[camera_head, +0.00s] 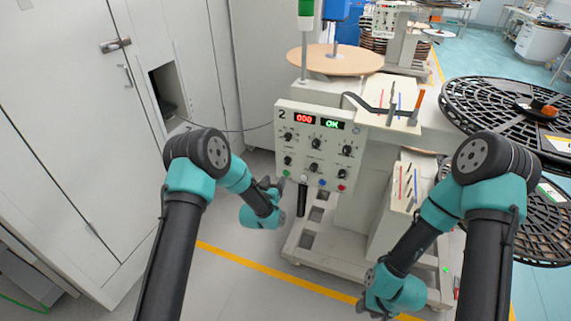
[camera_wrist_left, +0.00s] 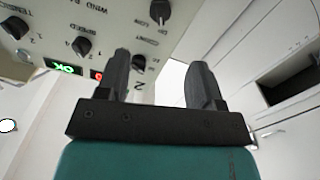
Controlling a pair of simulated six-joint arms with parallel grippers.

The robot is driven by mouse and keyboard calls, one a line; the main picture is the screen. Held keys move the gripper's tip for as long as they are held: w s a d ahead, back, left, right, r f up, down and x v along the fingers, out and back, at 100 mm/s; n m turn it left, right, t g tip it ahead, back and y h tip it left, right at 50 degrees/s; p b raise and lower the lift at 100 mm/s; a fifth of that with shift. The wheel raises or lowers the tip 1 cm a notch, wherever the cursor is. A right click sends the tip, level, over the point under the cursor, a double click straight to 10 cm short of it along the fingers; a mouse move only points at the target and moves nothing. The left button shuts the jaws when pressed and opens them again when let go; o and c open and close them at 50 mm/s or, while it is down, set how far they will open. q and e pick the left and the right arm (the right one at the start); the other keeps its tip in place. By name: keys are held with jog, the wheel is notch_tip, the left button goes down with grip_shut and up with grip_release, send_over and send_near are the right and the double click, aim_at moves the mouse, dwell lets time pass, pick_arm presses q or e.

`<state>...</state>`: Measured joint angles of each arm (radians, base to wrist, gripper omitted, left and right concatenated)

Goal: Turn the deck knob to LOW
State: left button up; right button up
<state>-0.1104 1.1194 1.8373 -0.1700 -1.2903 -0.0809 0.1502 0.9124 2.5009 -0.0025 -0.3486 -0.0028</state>
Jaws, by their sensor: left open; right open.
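The panel of station 2 (camera_head: 302,112) carries several black knobs in two rows below red and green displays. I cannot clearly read a DECK label, so I cannot tell which is the deck knob. The lower-left knob (camera_head: 287,160) also shows at the top of the left wrist view (camera_wrist_left: 160,11), and the upper-left knob (camera_wrist_left: 138,62) shows between the fingers. My left gripper (camera_head: 269,184) is open and empty, in front of and below the panel's left side; its fingers (camera_wrist_left: 160,80) appear apart from the knobs. My right gripper (camera_head: 374,306) is open, low at the right.
Lit buttons (camera_head: 322,182) line the panel's lower edge, with a black handle (camera_head: 301,199) hanging beneath. Large black reels (camera_head: 505,108) stand at the right. A tan disc (camera_head: 335,60) sits behind the panel. White cabinets (camera_head: 70,130) are at the left, with open floor between.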

aim_at(286, 163)
pick_arm(q)
jog(key=x, duration=1.2)
jog(key=c, duration=0.9)
jog(key=shift+m, duration=0.4)
jog(key=m, duration=0.5)
jog(key=shift+d, duration=0.1)
jog(key=m, duration=0.6)
